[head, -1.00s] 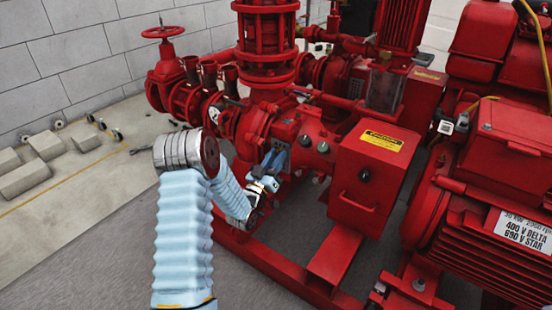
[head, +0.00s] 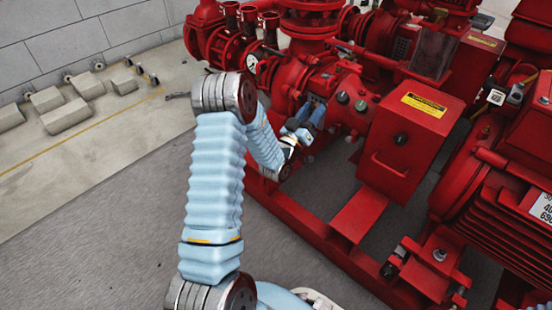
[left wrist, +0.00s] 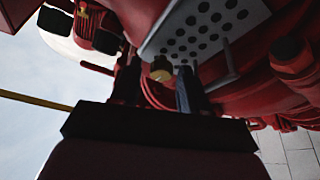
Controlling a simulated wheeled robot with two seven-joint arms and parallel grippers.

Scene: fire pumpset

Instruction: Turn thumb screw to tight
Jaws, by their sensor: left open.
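My left gripper (head: 314,111) is at the front of the red pump (head: 325,82), left of two small round knobs (head: 351,102). It also shows in the left wrist view (left wrist: 158,72), where its two dark fingers are apart. A small brass-coloured piece (left wrist: 160,68) lies between the fingertips in that picture. It looks like the thumb screw, but I cannot tell whether the fingers touch it. In the head view the gripper hides this spot. My right gripper is not in view.
A red control box (head: 408,140) with a yellow label stands right of the gripper. A red base frame (head: 310,235) runs below. A large red motor (head: 490,190) is at the right. Grey blocks (head: 68,115) lie by the wall.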

